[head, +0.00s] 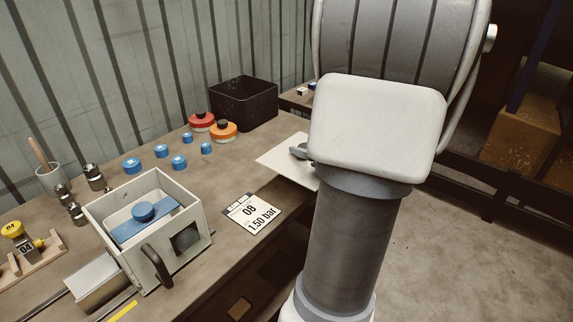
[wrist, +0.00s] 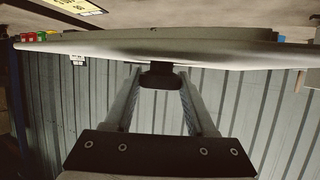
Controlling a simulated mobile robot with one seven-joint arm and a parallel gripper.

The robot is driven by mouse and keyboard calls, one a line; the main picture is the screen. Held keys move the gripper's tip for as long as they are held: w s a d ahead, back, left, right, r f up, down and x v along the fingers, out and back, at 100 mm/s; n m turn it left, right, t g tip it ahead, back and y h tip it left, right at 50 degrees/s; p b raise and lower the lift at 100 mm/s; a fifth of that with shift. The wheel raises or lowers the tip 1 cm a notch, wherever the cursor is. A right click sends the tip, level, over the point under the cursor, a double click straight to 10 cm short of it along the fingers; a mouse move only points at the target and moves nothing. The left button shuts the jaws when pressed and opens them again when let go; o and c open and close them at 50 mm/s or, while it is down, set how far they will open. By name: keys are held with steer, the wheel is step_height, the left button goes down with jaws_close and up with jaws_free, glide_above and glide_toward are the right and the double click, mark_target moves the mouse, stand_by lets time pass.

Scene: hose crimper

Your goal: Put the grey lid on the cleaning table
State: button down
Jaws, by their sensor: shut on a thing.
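The grey lid (head: 283,158) is a pale flat plate. In the head view it shows beside my arm, near the workbench's right front edge, and my arm hides its right part. In the wrist view the lid (wrist: 225,55) spans the picture nearly edge-on, with a dark knob (wrist: 158,76) on it. My gripper (wrist: 160,82) is shut on this knob and carries the lid. In the head view my gripper (head: 300,151) is mostly hidden behind my arm. I cannot tell which surface is the cleaning table; part of another table (head: 297,101) shows behind the lid.
The workbench (head: 225,175) bears an open box (head: 190,243) with a blue part inside, a card marked 1.50 bar (head: 251,213), several blue caps (head: 161,151), red and orange round pieces (head: 224,131) and a black bin (head: 245,104). Open floor (head: 475,260) lies at right.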

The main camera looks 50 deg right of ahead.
steer(key=shift+d+f, duration=0.15)
steer(key=shift+d, duration=0.15)
steer(key=b, duration=0.5)
glide_above(273, 178)
step_height(273, 178, down, 7)
steer(key=shift+w+f, duration=0.1)
steer(key=shift+f+b, duration=0.7)
steer(key=shift+f, duration=1.1)
steer(key=shift+f, duration=0.2)
steer(key=shift+c, duration=1.1)
jaws_free()
steer(key=shift+r, duration=0.1)
